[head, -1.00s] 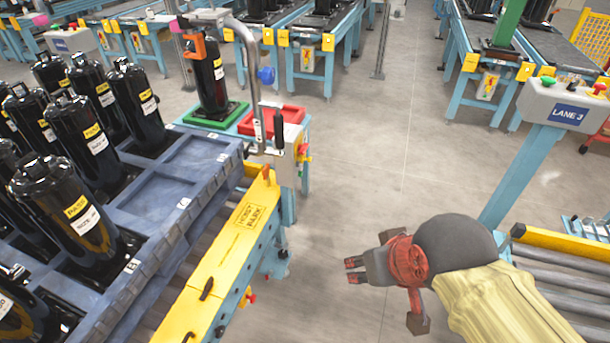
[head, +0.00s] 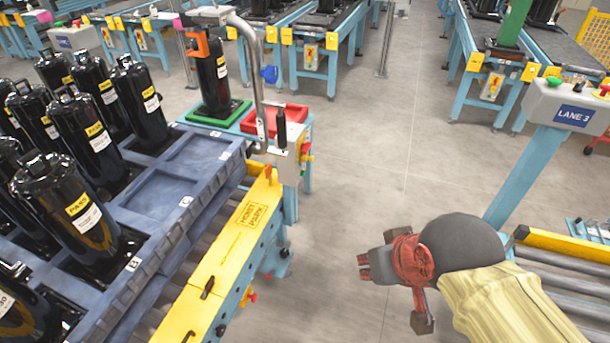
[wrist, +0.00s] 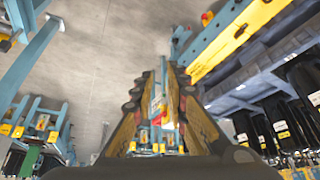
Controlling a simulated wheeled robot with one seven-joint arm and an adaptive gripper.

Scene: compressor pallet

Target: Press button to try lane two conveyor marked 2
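My gripper (head: 362,267) is over open floor in the head view, pointing left and holding nothing. In the wrist view its two fingers (wrist: 162,75) have a narrow gap between them, so it looks partly open. No button or box marked 2 can be read. A grey control box labelled LANE 3 (head: 572,112) stands on a blue post at right, with a green button (head: 554,83) and a red button (head: 604,90). A similar box (head: 72,38) is at far upper left, its label too small to read. My gripper touches none of these.
A blue pallet (head: 165,190) with black compressors (head: 70,205) fills the left, beside a yellow rail (head: 235,245). A station with a red tray (head: 282,120) and a bent metal handle (head: 258,70) stands at its far end. The grey floor (head: 400,150) between the conveyors is clear.

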